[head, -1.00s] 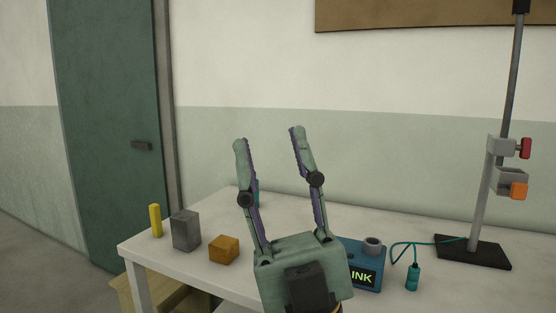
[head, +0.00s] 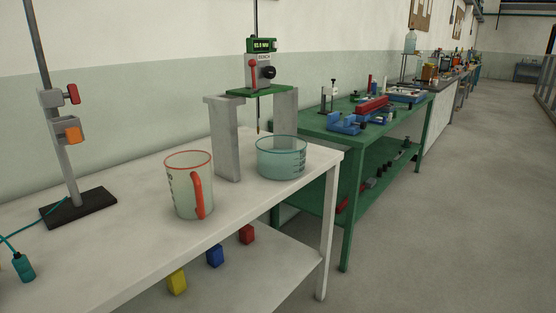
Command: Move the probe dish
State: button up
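A round glass dish (head: 282,158), greenish and clear with marks on its side, stands upright on the white table near its right end. It sits beside a grey stand with a green top plate (head: 260,91). A thin probe (head: 258,117) hangs down from a gauge unit (head: 261,68) on that plate, its tip near the dish's left rim. I cannot tell if the tip is over the dish or behind it. My gripper is not in the head view now.
A clear jug with a red rim and handle (head: 189,186) stands left of the grey stand. A clamp stand (head: 69,165) is at the far left. Coloured blocks lie on the lower shelf (head: 250,271). A green bench (head: 388,139) adjoins on the right; the floor (head: 440,240) is clear.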

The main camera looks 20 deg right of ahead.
aim_at(280, 158)
jog(key=i+l+z, duration=0.2)
jog(key=l, duration=0.3)
jog(key=i+l+z, duration=0.15)
jog(key=l, duration=0.3)
jog(key=i+l+z, duration=0.2)
jog(key=i+l, duration=0.2)
